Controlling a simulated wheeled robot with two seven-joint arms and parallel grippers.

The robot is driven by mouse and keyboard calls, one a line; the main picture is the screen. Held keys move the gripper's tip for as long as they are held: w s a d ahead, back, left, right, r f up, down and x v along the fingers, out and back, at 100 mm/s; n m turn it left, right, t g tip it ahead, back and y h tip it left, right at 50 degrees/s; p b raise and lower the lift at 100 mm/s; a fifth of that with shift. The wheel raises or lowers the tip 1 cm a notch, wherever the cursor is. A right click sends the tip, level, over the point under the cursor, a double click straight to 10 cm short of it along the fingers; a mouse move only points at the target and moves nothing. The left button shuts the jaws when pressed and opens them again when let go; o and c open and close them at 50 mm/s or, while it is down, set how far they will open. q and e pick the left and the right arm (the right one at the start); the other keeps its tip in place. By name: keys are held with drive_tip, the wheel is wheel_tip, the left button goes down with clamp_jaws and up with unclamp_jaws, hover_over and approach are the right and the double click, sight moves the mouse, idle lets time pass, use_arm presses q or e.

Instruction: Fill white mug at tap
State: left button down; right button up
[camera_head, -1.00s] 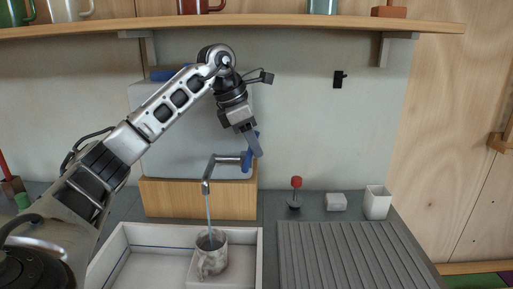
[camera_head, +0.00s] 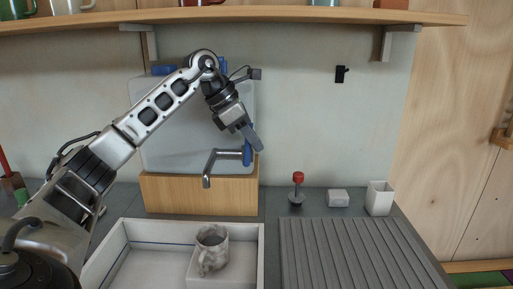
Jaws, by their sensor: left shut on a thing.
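The white mug (camera_head: 212,249), with grey marbling, stands upright on a raised block in the white sink (camera_head: 141,273). Its handle faces the front. The inside looks dark grey; the water level is too small to tell. The tap (camera_head: 208,169) is a grey bent spout above the mug, on a grey tank with a wooden base. No water stream shows from it. My left gripper (camera_head: 254,144) is shut on the blue tap handle (camera_head: 248,154), beside the spout's root. My right gripper is not in view.
A ribbed grey drainboard (camera_head: 345,255) lies right of the sink. Behind it stand a red-knobbed tool (camera_head: 297,190), a small white block (camera_head: 338,197) and a white cup (camera_head: 379,198). A wooden shelf (camera_head: 270,17) with several mugs runs above my arm.

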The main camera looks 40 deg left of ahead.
use_arm(q)
drive_tip(key=shift+s+a+f+t+h+b, duration=0.25)
drive_tip(key=shift+a+t+h+b, duration=0.05)
drive_tip(key=shift+b, duration=0.05)
drive_tip(key=shift+r, duration=0.35)
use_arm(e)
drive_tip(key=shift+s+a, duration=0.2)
use_arm(q)
drive_tip(key=c, duration=1.4)
unclamp_jaws()
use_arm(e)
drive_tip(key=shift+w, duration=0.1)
use_arm(q)
drive_tip(key=shift+a+r, duration=0.1)
drive_tip(key=shift+r, duration=0.1)
drive_tip(key=p+v, duration=0.2)
drive_tip(key=v, duration=1.3)
drive_tip(key=shift+s+a, duration=0.25)
drive_tip(key=shift+s, duration=0.1)
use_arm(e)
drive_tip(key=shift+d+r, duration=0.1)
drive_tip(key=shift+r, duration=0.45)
